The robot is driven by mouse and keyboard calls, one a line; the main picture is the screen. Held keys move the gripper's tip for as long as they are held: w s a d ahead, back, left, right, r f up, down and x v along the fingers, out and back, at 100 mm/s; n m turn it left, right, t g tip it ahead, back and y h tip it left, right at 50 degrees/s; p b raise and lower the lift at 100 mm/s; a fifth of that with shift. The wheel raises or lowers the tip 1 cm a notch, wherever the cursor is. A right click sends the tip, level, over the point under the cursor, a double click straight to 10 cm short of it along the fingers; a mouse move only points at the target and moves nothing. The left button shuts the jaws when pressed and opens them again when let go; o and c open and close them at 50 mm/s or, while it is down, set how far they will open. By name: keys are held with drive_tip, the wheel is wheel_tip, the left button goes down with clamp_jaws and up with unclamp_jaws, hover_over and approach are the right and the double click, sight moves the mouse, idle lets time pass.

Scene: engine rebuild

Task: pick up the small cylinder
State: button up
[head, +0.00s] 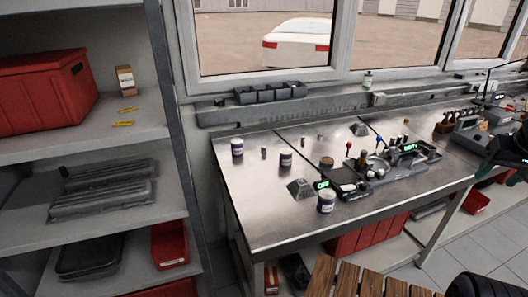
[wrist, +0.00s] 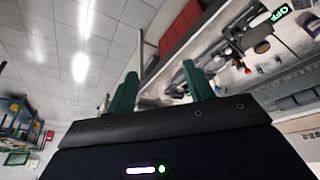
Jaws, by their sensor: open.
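A small grey cylinder (head: 264,153) stands upright on the left part of the metal workbench (head: 250,205), between two white-and-dark cans. My gripper (head: 500,160) is at the far right edge of the head view, partly cut off, well away from the cylinder. In the wrist view my gripper (wrist: 160,90) shows two green fingers spread apart with nothing between them. I cannot make out the small cylinder in the wrist view.
Cans (head: 237,147), (head: 286,159) and (head: 326,201) stand around the bench's left half. A grey block (head: 300,188) and a fixture with levers (head: 385,165) lie right of the cylinder. A shelf (head: 120,210) stands left. A wooden slatted surface (head: 365,280) is in front.

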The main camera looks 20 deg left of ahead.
drive_tip(key=w+a+r+n+g+y, duration=0.1)
drive_tip(key=w+a+r+n, duration=0.15)
drive_tip(key=w+a, duration=0.8)
drive_tip(key=w+a+r+n, duration=0.2)
drive_tip(key=w+a+r, duration=0.2)
drive_tip(key=w+a, duration=0.65)
drive_tip(key=w+a+f+n+g, duration=0.1)
drive_tip(key=w+a+f+n, duration=0.1)
drive_tip(key=w+a, duration=0.65)
drive_tip(key=n+g, duration=0.2)
drive_tip(key=n, duration=0.3)
hover_over(264, 147)
drive_tip(key=d, duration=0.2)
wheel_tip(264, 147, down, 23)
drive_tip(key=f, duration=0.2)
drive_tip(key=a+f, duration=0.1)
drive_tip(key=f, duration=0.2)
drive_tip(key=shift+s+a+f, duration=0.1)
drive_tip(key=shift+f, duration=0.15)
drive_tip(key=shift+w+a+f, duration=0.1)
drive_tip(key=shift+a+f, duration=0.1)
drive_tip(key=shift+f, duration=0.65)
drive_tip(key=shift+w+a+f, duration=0.1)
drive_tip(key=shift+a+f, duration=0.1)
drive_tip(key=shift+f, duration=0.6)
drive_tip(key=shift+w+a+f, duration=0.1)
drive_tip(key=shift+a+f, duration=0.1)
drive_tip(key=shift+f, duration=0.65)
clamp_jaws()
